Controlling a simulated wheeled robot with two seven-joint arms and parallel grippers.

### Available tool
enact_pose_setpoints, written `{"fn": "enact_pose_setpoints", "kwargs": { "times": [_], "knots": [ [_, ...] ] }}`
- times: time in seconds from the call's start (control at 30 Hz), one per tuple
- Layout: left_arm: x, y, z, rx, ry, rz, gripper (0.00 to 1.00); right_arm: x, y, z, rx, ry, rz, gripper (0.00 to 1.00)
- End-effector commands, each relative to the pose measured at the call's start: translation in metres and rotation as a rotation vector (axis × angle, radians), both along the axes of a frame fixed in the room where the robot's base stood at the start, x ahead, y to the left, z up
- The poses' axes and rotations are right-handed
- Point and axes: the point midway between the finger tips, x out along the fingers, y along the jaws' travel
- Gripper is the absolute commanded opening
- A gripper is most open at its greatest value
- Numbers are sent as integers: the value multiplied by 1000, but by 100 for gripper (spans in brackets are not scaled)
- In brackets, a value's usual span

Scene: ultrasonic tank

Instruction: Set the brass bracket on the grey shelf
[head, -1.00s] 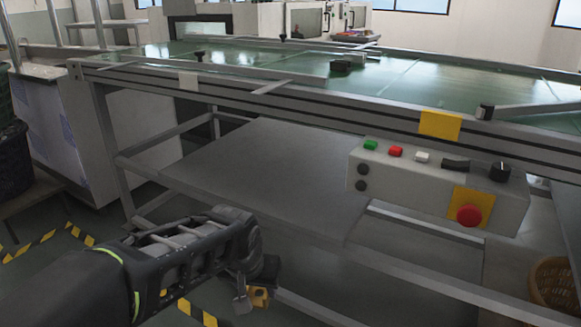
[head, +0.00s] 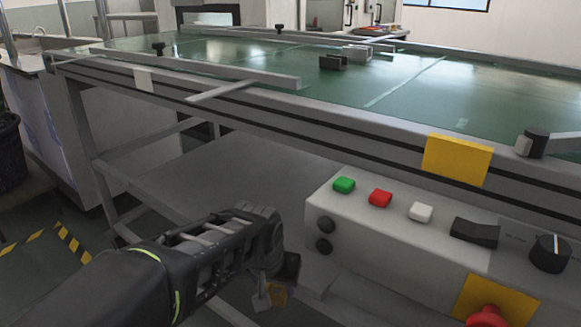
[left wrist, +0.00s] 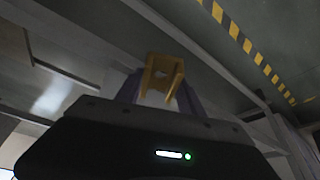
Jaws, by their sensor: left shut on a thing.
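The brass bracket (left wrist: 158,78) is a yellow, fork-shaped piece between the fingers of my left gripper in the left wrist view. In the head view a small part of the bracket (head: 278,294) shows below the gripper. My left gripper (head: 268,292) is shut on it, with the fingers pointing down. The grey shelf (head: 190,180) is the flat panel under the conveyor table. The gripper is at the shelf's near side, close to its front edge, and my arm hides part of the shelf. I cannot tell its height relative to the shelf. My right gripper is not in view.
A control box (head: 400,240) with green, red and white buttons hangs close to the right of my left gripper. The green conveyor (head: 420,85) with its metal rail runs above the shelf. A frame leg (head: 85,135) stands at left. The visible shelf top is bare.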

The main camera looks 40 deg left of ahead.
Motion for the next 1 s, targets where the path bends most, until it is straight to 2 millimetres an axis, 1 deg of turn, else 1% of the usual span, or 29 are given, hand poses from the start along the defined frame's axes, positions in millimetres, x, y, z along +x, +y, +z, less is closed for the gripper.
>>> {"fn": "enact_pose_setpoints", "kwargs": {
  "times": [0.37, 0.47, 0.53, 0.67, 0.9, 1.0],
  "knots": [
    [1, 0, 1, 1, -2, 0, 0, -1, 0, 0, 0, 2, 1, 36],
    [6, 3, 0, 1, -2, 0, 0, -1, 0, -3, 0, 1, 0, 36],
    [13, 6, -1, 1, -1, 1, 0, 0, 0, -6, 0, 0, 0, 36],
    [36, 16, -4, -2, -1, 0, 0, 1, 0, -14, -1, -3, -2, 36],
    [96, 42, -5, -4, -2, -2, 0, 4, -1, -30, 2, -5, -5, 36],
    [115, 51, -3, -4, -4, 1, 0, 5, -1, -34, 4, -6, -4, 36]
  ]
}}
